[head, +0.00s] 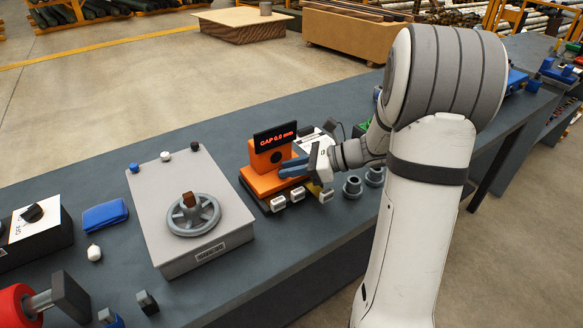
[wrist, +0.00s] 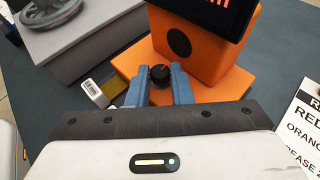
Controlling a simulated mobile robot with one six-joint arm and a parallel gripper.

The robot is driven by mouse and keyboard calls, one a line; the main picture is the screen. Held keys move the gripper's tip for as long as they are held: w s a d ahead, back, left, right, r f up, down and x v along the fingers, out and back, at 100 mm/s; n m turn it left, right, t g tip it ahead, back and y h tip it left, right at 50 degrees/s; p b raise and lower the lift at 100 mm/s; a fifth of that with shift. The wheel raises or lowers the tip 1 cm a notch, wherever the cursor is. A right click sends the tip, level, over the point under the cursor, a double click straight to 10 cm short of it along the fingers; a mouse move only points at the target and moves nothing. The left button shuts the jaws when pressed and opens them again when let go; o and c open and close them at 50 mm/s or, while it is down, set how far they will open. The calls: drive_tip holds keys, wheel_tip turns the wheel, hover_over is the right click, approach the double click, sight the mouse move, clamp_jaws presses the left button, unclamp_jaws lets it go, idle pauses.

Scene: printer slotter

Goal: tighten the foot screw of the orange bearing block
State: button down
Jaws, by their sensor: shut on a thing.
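The orange bearing block (head: 268,166) stands on the bench in the middle of the head view, with a display on top reading "GAP 0.0 mm" in red. In the wrist view the block (wrist: 205,45) rises behind its flat orange foot (wrist: 215,85). A dark round screw knob with a small red mark, the foot screw (wrist: 160,74), sits on the foot. My gripper (wrist: 166,78) has its blue fingers on either side of the knob and is shut on it. In the head view my gripper (head: 284,168) reaches in from the right, and its fingers hide the screw.
A grey box with a handwheel (head: 192,214) stands left of the block. Small labelled blocks (head: 278,203) sit before it, and grey flanged bushings (head: 352,186) stand to the right. A printed card (wrist: 303,115) lies at the right in the wrist view. A blue pouch (head: 105,214) lies further left.

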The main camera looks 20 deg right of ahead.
drive_tip(key=shift+s+t, duration=0.1)
drive_tip(key=shift+t, duration=0.2)
drive_tip(key=m+t, duration=0.1)
drive_tip(key=m+t+h+b, duration=0.1)
drive_tip(key=m, duration=0.1)
drive_tip(key=shift+s+a+f+t+h+b, duration=0.15)
drive_tip(key=shift+s+a+t+h+b, duration=0.1)
drive_tip(key=shift+t+h+b, duration=0.15)
drive_tip(key=m+t+h+b, duration=0.2)
drive_tip(key=shift+s+a+f+m+b, duration=0.1)
drive_tip(key=shift+s+a+m+b, duration=0.05)
drive_tip(key=shift+m+b, duration=0.2)
drive_tip(key=m+t+h+b, duration=0.1)
drive_tip(key=m+h+b, duration=0.1)
drive_tip(key=m+t+h+b, duration=0.1)
drive_tip(key=h+b, duration=0.1)
drive_tip(key=b, duration=0.1)
drive_tip(key=shift+s+a+m, duration=0.15)
drive_tip(key=shift+a+m, duration=0.2)
drive_tip(key=shift+m+h+b, duration=0.6)
drive_tip(key=shift+h+b, duration=0.1)
drive_tip(key=shift+b, duration=0.55)
drive_tip(key=shift+r+t, duration=0.2)
drive_tip(key=shift+t, duration=0.1)
drive_tip(key=c, duration=1.6)
unclamp_jaws()
drive_tip(key=shift+r, duration=0.1)
